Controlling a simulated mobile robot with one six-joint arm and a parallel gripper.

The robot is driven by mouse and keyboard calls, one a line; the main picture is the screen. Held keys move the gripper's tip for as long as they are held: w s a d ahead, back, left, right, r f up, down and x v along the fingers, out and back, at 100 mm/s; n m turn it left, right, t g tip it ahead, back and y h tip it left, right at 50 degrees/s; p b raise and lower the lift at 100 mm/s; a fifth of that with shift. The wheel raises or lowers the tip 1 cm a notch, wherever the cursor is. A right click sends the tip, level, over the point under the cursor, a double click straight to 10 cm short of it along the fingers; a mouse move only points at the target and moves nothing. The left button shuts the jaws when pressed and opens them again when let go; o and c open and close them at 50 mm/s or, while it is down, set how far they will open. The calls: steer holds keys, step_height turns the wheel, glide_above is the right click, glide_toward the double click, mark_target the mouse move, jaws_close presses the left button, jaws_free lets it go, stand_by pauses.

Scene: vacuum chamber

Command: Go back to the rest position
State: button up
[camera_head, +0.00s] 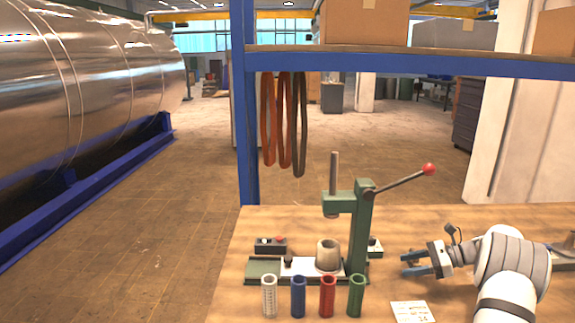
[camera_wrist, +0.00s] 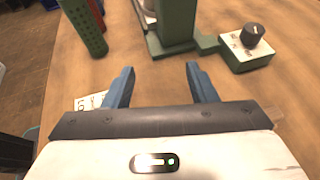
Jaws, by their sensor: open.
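My gripper (camera_head: 415,264) is over the right part of the wooden table, to the right of the green press (camera_head: 361,235). Its blue fingers are apart, and nothing shows between them. In the wrist view the open gripper (camera_wrist: 160,85) points toward the base of the green press (camera_wrist: 172,30), with bare table between the fingertips and the press. The press stands upright with a red-knobbed lever and a beige cylinder (camera_head: 327,255) on its base plate.
White, blue (camera_head: 298,296), red (camera_head: 327,295) and green (camera_head: 356,295) tubes stand in front of the press. A paper card (camera_head: 410,311) lies near my arm. A control box with a dial (camera_wrist: 246,48) sits beside the press. A blue shelf beam (camera_head: 420,63) spans above.

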steer(key=s+a+r+n+g+h, duration=0.25)
steer(key=s+a+r+n, duration=0.2)
steer(key=s+a, duration=0.3)
steer(key=s+a+r+n+g+h, duration=0.1)
steer(key=s+a+r+n+h, duration=0.4)
steer(key=a, duration=0.4)
steer(key=s+a+n+t+h, duration=0.1)
steer(key=s+n, duration=0.4)
steer(key=s, duration=0.6)
steer(key=s+a+n+t+h, duration=0.1)
steer(key=s+a+n+h, duration=0.2)
steer(key=s+n, duration=0.3)
steer(key=s+h, duration=0.1)
steer(key=s, duration=0.4)
steer(key=shift+s+f+t, duration=0.15)
steer(key=shift+s+t, duration=0.2)
